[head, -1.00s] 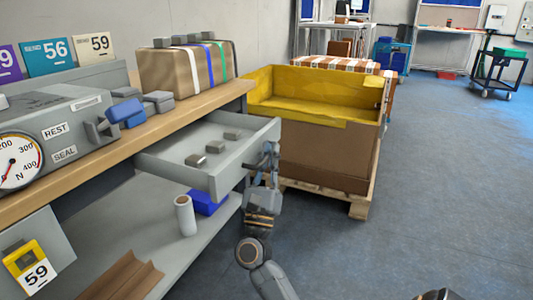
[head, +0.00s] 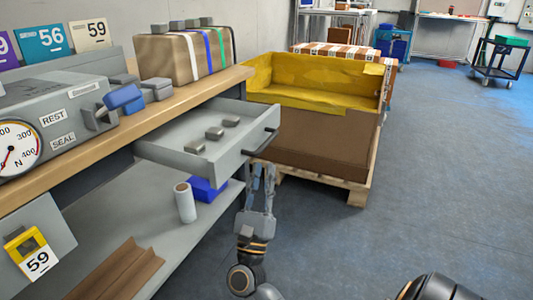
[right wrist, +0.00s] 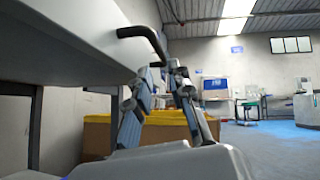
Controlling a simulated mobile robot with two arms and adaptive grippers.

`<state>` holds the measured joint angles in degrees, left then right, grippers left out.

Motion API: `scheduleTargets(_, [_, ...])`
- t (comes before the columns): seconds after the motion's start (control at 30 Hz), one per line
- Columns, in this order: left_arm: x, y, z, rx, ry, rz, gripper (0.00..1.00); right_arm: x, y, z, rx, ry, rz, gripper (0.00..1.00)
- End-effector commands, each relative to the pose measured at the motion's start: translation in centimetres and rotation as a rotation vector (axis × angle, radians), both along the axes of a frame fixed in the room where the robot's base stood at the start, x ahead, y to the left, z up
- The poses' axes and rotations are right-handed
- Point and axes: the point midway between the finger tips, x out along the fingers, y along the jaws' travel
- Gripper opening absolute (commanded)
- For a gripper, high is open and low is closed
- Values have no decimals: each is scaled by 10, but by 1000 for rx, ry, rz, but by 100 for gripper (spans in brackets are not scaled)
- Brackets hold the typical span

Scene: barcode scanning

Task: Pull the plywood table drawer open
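The grey table drawer (head: 185,165) is pulled well out from under the plywood tabletop (head: 130,122) in the head view. Several small grey blocks lie inside it. Its dark bar handle (head: 262,143) is on the drawer front. The handle also shows in the right wrist view (right wrist: 143,36), above my fingertips. My right gripper (head: 263,168) is just below the handle, fingers pointing up and apart. In the right wrist view the fingers (right wrist: 158,75) have a gap between them and hold nothing. The handle is clear of them. My left gripper is out of view.
A yellow-lined brown crate (head: 320,145) on a wooden pallet stands just beyond the drawer. A blue bin (head: 207,189) and a pale roll (head: 185,203) are on the lower shelf (head: 215,212). The blue-grey floor to the right is open.

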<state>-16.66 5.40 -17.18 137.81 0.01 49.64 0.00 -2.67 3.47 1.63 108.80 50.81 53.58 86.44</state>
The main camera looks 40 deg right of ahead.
Motion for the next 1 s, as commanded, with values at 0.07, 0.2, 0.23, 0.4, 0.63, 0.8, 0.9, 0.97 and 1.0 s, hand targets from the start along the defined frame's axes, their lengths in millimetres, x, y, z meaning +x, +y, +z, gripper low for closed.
scheduleTargets(0.07, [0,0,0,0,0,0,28,-6,9,-11,1,4,2,21])
scheduleTargets(0.2, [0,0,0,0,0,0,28,-12,18,-22,0,2,0,21])
scheduleTargets(0.23, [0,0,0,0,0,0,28,-14,20,-23,1,1,0,21])
scheduleTargets(0.4, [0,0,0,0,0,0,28,-16,23,-27,0,-1,1,21])
scheduleTargets(0.63, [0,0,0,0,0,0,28,-16,23,-26,0,0,0,21])
scheduleTargets(0.8, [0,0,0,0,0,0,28,-16,22,-26,0,0,0,21])
scheduleTargets(0.9, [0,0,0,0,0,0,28,-16,23,-26,0,0,0,21])
scheduleTargets(0.97, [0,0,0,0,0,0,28,-15,23,-26,0,0,0,21])
scheduleTargets(1.0, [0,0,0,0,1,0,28,-16,23,-26,0,0,0,21])
